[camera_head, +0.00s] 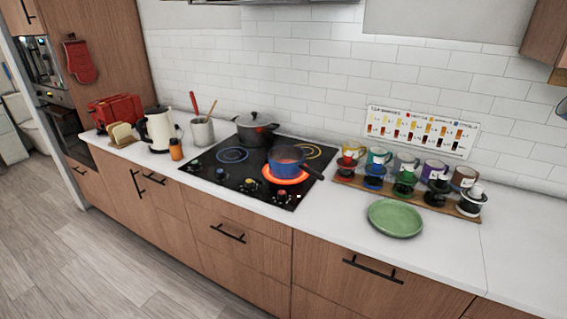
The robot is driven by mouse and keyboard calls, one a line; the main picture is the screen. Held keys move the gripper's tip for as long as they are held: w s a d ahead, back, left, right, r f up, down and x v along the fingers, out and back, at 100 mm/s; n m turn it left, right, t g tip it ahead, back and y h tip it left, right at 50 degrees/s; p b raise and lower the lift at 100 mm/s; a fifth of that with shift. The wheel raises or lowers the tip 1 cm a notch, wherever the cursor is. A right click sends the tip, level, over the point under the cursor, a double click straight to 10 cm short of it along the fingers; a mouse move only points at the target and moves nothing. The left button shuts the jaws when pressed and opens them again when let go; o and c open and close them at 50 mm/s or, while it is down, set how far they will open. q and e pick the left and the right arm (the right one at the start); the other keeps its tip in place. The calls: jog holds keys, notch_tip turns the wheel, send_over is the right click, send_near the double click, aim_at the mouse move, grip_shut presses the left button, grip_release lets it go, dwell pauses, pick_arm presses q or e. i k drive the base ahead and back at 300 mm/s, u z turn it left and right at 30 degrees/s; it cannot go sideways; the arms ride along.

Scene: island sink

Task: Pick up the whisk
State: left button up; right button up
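No whisk can be clearly made out. A light grey utensil crock (202,131) stands on the counter left of the cooktop. A red-handled utensil (194,103) and a thinner red utensil (212,108) stick up out of it. Their lower ends are hidden inside the crock, so I cannot tell whether either is a whisk. Neither of my grippers is in view.
A blue pan (286,160) sits on a glowing burner of the black cooktop (225,172), with a lidded grey pot (255,128) behind it. A green plate (395,218) lies at right.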

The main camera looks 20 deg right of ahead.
aim_at(194, 102)
jog(key=u, duration=0.75)
jog(key=i, duration=0.7)
jog(key=u, duration=0.95)
jog(key=i, duration=0.75)
jog(key=z, duration=0.55)
jog(key=i, duration=0.95)
jog(key=z, duration=0.9)
